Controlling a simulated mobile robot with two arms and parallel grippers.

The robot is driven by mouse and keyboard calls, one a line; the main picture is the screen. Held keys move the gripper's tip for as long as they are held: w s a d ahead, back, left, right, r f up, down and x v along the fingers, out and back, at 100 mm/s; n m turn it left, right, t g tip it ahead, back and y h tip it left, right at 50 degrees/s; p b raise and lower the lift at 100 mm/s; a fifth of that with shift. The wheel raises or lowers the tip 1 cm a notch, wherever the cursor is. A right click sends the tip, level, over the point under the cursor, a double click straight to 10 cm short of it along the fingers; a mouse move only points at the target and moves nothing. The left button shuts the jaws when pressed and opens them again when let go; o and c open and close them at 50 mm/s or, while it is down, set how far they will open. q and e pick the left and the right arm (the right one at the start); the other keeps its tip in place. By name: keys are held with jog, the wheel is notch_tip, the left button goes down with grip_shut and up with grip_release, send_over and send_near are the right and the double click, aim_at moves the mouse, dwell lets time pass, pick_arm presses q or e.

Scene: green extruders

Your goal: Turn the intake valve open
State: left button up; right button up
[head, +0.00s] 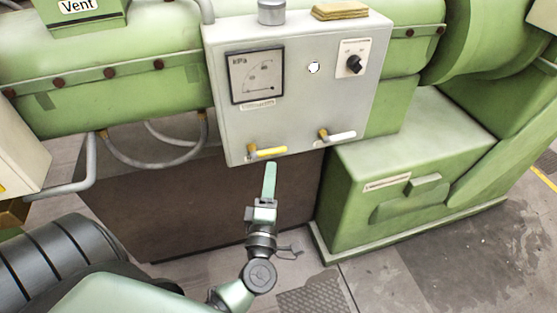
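Two small lever valves stick out along the lower edge of a grey control box (290,115) on the green machine. The left valve has a yellow handle (268,152), and the right one has a white handle (341,136). Both handles lie roughly level, pointing right. No readable label tells which is the intake valve. My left gripper (269,168) points up, just below the yellow handle in the picture. Its fingers show edge-on as one pale green strip, so their opening is unclear. I cannot tell whether it touches the handle. My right gripper is out of view.
The box carries a kPa gauge (256,76) and a black knob (354,64). A grey cup (271,12) and a folded yellowish cloth (339,11) sit on top. A green housing (410,160) stands at the right. Curved hoses hang at the left.

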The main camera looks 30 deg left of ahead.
aim_at(274, 153)
pick_arm(q)
jog(key=p+x, duration=0.1)
jog(key=x, duration=0.5)
jog(key=shift+w+r+p, duration=0.1)
jog(key=shift+p, duration=0.2)
jog(key=shift+w+a, duration=0.2)
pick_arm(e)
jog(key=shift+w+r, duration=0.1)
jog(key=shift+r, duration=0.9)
pick_arm(q)
grip_shut()
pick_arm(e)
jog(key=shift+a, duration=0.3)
